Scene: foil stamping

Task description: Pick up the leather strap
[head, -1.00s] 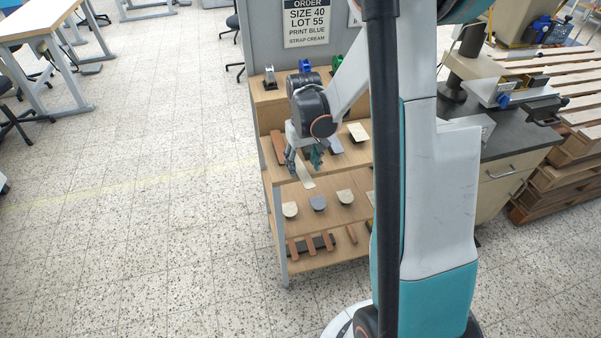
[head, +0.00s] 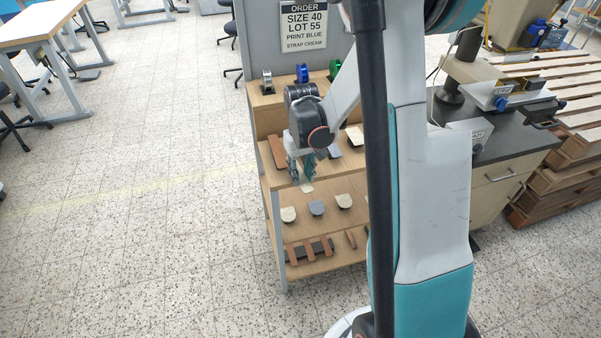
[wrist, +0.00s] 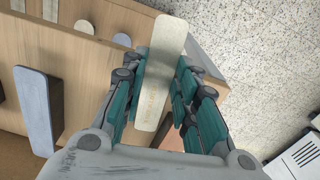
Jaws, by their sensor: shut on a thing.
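The cream leather strap (wrist: 165,45) is a long flat piece with rounded ends and faint lettering. It lies between the teal-padded fingers of my gripper (wrist: 160,78) in the wrist view, and my gripper is shut on it. In the head view my gripper (head: 303,177) points down over the front of the shelf's middle board, with the strap's pale end (head: 307,188) showing just below the fingers. Most of the strap is hidden by the fingers there. I cannot tell whether it still touches the board.
A brown strap (head: 278,152) and a grey-blue strap (head: 335,153) lie near my gripper on the same board. Foil spools (head: 301,74) stand above. Lower boards (head: 325,262) hold rounded pads and brown pieces. An order sign (head: 304,27) reads "STRAP CREAM". Open floor lies left.

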